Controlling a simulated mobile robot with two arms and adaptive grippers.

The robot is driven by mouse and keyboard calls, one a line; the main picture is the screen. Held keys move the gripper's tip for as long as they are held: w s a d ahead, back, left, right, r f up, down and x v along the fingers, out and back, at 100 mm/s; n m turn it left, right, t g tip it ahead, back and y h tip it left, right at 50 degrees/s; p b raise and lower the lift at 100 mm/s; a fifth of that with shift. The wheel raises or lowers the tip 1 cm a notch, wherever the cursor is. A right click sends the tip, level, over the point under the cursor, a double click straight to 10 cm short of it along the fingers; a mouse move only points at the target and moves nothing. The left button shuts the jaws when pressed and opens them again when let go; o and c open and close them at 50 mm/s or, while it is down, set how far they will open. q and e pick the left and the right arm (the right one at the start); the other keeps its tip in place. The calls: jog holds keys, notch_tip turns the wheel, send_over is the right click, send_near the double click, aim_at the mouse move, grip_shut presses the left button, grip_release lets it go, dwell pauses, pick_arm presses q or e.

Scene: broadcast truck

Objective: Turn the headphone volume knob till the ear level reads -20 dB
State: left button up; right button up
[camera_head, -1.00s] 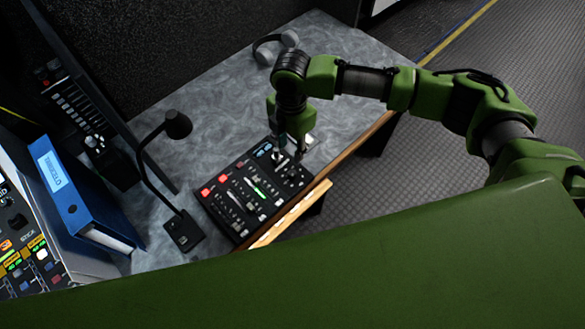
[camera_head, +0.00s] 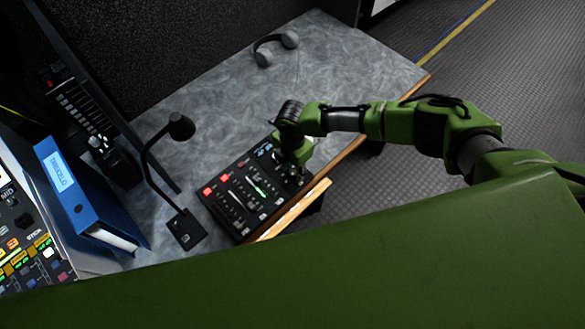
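A black audio panel (camera_head: 240,200) with red buttons, several faders and a lit green strip lies at the front edge of the grey desk. My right gripper (camera_head: 292,172) points down over the panel's right end, where dark knobs sit. The wrist and green gripper body cover its fingertips, so I cannot tell whether it is open or shut, or whether it touches a knob. The headphone volume knob and any ear level reading are too small or hidden to make out. My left gripper is not in view.
A gooseneck microphone (camera_head: 182,226) stands left of the panel. A blue binder (camera_head: 78,200) and a fader console (camera_head: 88,112) are further left. The middle of the desk (camera_head: 330,75) is clear.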

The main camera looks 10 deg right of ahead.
jog(key=shift+f, duration=0.15)
jog(key=shift+c, duration=0.4)
grip_shut()
jog(key=shift+s+a+m+p, duration=0.1)
jog(key=shift+m+p, duration=0.4)
jog(key=shift+m, duration=0.9)
jog(key=shift+m+p, duration=0.5)
jog(key=shift+m, duration=0.9)
